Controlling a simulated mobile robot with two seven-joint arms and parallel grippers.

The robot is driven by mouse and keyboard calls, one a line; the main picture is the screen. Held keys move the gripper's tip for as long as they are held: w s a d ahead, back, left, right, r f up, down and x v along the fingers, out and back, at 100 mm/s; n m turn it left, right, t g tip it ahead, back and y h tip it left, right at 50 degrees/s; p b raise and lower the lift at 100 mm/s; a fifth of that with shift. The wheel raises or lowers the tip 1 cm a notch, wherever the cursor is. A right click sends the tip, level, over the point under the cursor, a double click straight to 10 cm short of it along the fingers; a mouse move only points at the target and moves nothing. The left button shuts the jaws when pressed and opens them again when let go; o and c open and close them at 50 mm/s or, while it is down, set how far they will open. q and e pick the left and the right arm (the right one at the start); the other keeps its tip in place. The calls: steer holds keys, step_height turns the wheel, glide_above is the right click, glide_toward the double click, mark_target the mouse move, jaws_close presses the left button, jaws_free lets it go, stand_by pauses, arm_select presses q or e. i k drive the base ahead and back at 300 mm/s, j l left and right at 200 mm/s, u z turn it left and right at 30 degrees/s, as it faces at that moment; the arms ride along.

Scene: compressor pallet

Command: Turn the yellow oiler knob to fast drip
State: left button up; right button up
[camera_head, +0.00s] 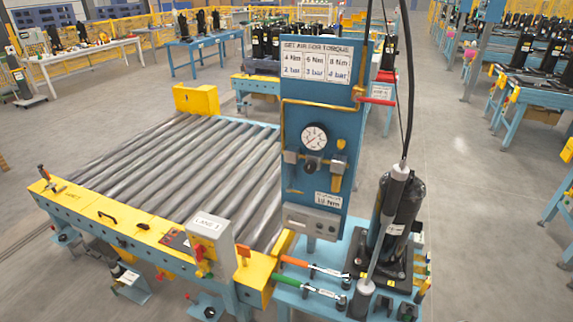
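The blue panel (323,105) stands upright at the middle, with a pressure gauge (313,137) on it. Right of the gauge is a small yellow knob (341,144), which looks like the oiler knob. It sits above an amber bowl (337,172). Its setting and any drip marks are too small to read. Neither of my grippers shows in the head view.
A roller conveyor (180,165) fills the left. A black compressor (405,205) stands right of the panel, with a hanging tool (386,220) and its cable before it. A red-handled valve (378,100) sticks out from the panel's right edge. Orange (293,261) and green (289,281) handled wrenches lie below.

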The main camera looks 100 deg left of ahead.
mark_target(341, 142)
steer(key=u, duration=3.15)
